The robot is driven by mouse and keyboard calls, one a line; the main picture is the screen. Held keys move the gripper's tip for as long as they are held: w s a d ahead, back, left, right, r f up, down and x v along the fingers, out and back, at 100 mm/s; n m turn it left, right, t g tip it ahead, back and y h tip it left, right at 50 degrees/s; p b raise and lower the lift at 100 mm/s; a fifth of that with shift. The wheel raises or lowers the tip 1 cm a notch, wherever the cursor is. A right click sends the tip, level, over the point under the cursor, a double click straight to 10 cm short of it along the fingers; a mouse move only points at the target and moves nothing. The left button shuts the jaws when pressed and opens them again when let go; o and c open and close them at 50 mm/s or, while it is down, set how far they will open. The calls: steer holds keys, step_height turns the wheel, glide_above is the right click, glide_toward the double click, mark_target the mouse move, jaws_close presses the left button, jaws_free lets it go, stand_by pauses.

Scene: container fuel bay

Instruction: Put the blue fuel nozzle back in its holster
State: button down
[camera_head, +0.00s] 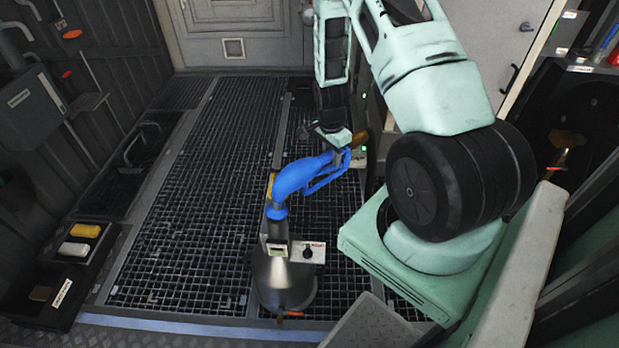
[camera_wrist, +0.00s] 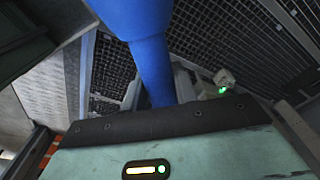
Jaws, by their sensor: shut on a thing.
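The blue fuel nozzle (camera_head: 298,178) is in the middle of the head view, with its curved body slanting down to the left and its looped handle on the right. My gripper (camera_head: 338,148) is shut on it at the handle's upper right end. In the wrist view, the blue nozzle (camera_wrist: 147,50) runs down behind the edge of my gripper's mint housing; the fingertips are hidden there. The nozzle's lower left end meets or overlaps a grey upright unit (camera_head: 284,280) with a small display and a black knob. I cannot tell whether they touch. I cannot make out the holster for certain.
Dark floor grating (camera_head: 190,200) lies open to the left. A black tray (camera_head: 62,270) with yellow and white blocks is at the lower left. A grey wall box (camera_head: 32,103) hangs at the left. A pale door (camera_head: 235,30) stands at the back.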

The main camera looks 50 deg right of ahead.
steer(key=shift+r+p, duration=3.85)
steer(key=shift+r, duration=1.25)
